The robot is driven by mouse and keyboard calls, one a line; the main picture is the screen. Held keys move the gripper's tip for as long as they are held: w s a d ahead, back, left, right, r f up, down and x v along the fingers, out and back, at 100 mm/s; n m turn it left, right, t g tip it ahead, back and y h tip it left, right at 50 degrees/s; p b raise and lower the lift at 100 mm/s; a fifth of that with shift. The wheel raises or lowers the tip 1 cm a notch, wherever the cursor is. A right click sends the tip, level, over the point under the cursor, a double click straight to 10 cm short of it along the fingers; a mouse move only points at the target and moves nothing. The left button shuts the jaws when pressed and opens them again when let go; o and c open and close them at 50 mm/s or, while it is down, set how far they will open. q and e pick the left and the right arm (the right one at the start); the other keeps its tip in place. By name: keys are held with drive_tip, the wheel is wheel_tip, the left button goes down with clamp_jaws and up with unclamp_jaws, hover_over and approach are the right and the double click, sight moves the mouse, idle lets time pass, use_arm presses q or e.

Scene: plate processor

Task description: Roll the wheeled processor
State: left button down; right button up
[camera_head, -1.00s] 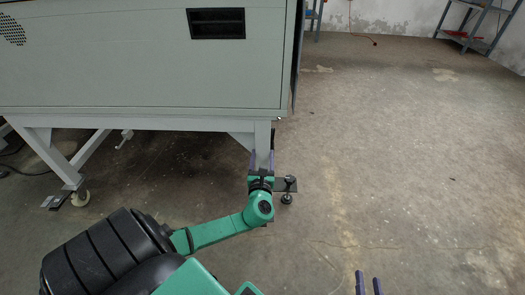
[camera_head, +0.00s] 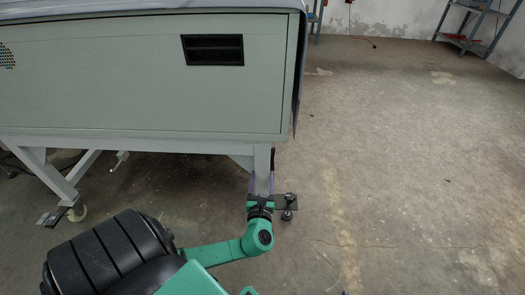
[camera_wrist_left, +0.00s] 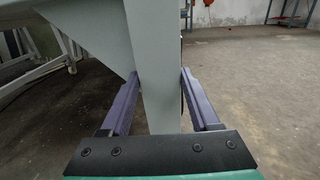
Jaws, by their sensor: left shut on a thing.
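The wheeled processor (camera_head: 120,90) is a large grey-green cabinet on a light grey frame, filling the upper left of the head view. It has a black recessed handle (camera_head: 213,50) on its side panel. My left gripper (camera_head: 262,186) is shut on the processor's right leg (camera_head: 263,165). In the left wrist view the purple fingers (camera_wrist_left: 160,100) lie on both sides of the grey leg (camera_wrist_left: 158,70). My right gripper is outside the head view, apart from perhaps a tiny tip at the bottom edge.
A foot plate with a black levelling foot (camera_head: 288,206) sticks out right of the leg, close to my gripper. Concrete floor (camera_head: 410,160) is open to the right. A metal shelf (camera_head: 462,25) stands at the back right; a cable (camera_head: 365,38) lies near the wall.

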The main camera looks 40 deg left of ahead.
use_arm(q)
drive_tip(key=shift+p+v, duration=0.6)
drive_tip(key=shift+v, duration=0.95)
drive_tip(key=p+v, duration=0.1)
drive_tip(key=v, duration=0.2)
drive_tip(key=shift+r, duration=0.1)
drive_tip(key=shift+c, duration=0.6)
unclamp_jaws()
drive_tip(key=shift+w, duration=0.1)
drive_tip(key=shift+a, duration=0.1)
